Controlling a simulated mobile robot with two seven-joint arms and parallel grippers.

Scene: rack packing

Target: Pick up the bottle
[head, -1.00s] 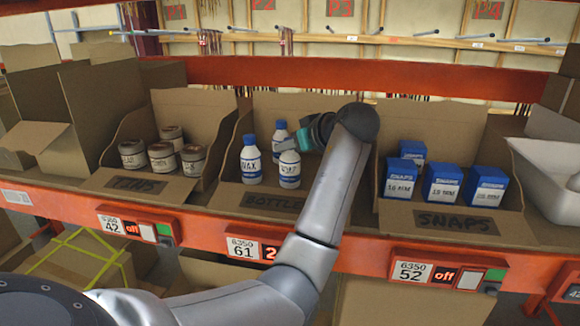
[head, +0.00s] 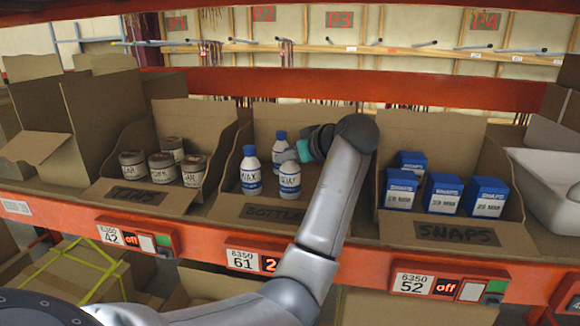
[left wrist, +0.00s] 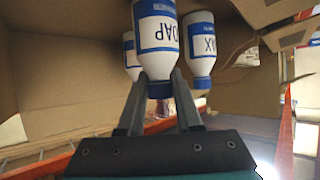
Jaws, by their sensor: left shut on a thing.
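Three white bottles with blue caps and labels stand in the open carton (head: 228,196) marked BOTTLES. The WAX bottle (head: 251,172) is at front left and the SOAP bottle (head: 289,182) at front right. Another bottle (head: 280,148) is behind them, partly hidden. My left gripper (head: 300,151) comes in from the upper right and is shut on the SOAP bottle. In the left wrist view the fingers (left wrist: 160,88) are on either side of the blue cap of the SOAP bottle (left wrist: 157,35), with the WAX bottle (left wrist: 201,48) close beside it. My right gripper is not in view.
A carton of tins (head: 162,167) stands to the left, and a carton of blue SNAPS boxes (head: 441,194) to the right. An orange shelf beam (head: 345,88) runs behind above the cartons. The neighbouring bottles leave little room around the gripper.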

